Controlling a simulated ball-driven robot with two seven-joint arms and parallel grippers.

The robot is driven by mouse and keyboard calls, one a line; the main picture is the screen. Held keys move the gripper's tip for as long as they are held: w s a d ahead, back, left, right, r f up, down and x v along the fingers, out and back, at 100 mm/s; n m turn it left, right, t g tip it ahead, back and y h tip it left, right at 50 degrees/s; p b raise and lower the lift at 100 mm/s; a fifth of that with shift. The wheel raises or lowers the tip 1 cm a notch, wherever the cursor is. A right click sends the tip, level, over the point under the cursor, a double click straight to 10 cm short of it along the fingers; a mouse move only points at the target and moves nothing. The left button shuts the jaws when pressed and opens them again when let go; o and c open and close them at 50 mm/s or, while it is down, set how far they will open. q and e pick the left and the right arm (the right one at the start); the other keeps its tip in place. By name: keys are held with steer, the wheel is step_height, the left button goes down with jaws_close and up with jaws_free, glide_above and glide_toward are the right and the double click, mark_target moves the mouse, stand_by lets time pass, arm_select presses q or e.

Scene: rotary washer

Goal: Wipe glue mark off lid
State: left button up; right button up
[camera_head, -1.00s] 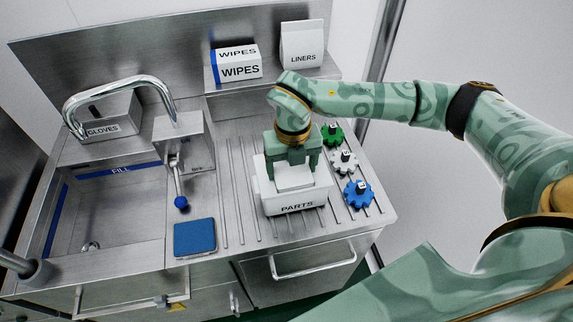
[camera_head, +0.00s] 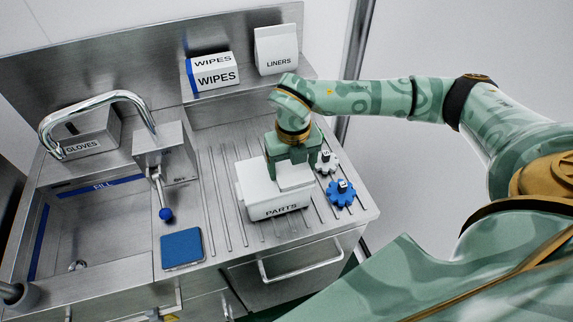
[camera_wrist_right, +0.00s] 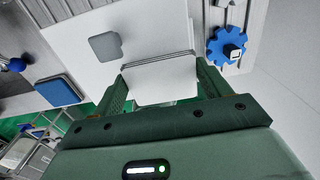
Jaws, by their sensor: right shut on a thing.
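The white PARTS box (camera_head: 281,209) stands on the ribbed drainboard. Its white lid (camera_wrist_right: 75,25) fills the upper part of the right wrist view. A grey rounded-square mark (camera_wrist_right: 105,46) shows on the lid there; I cannot make it out in the head view. My right gripper (camera_head: 293,168) is shut on a white folded wipe (camera_wrist_right: 160,82), its layered edge toward the lid. It is at the right side of the lid, beside the mark. I cannot tell whether the wipe touches the lid. My left gripper is not in view.
A blue gear (camera_head: 341,193) and a white gear (camera_head: 327,162) lie right of the box. A blue pad (camera_head: 182,249) lies at the front, near the sink (camera_head: 95,235) and tap (camera_head: 100,105). WIPES (camera_head: 212,72) and LINERS (camera_head: 277,50) boxes stand on the back shelf.

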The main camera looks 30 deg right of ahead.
mark_target(260, 184)
steer(key=shift+a, duration=0.15)
steer(key=shift+w+a+f, duration=0.1)
steer(key=shift+w+a, duration=0.05)
steer(key=shift+a, duration=0.45)
steer(key=shift+w+a+f, duration=0.1)
steer(key=shift+w+a, duration=0.05)
steer(key=shift+a, duration=0.45)
steer(key=shift+a, duration=0.1)
steer(key=shift+w+a+r, duration=0.1)
steer(key=shift+w+a, duration=0.1)
steer(key=shift+a, duration=0.45)
steer(key=shift+w+a, duration=0.15)
steer(key=shift+a, duration=0.45)
steer(key=shift+w+a, duration=0.2)
steer(key=shift+a, duration=0.9)
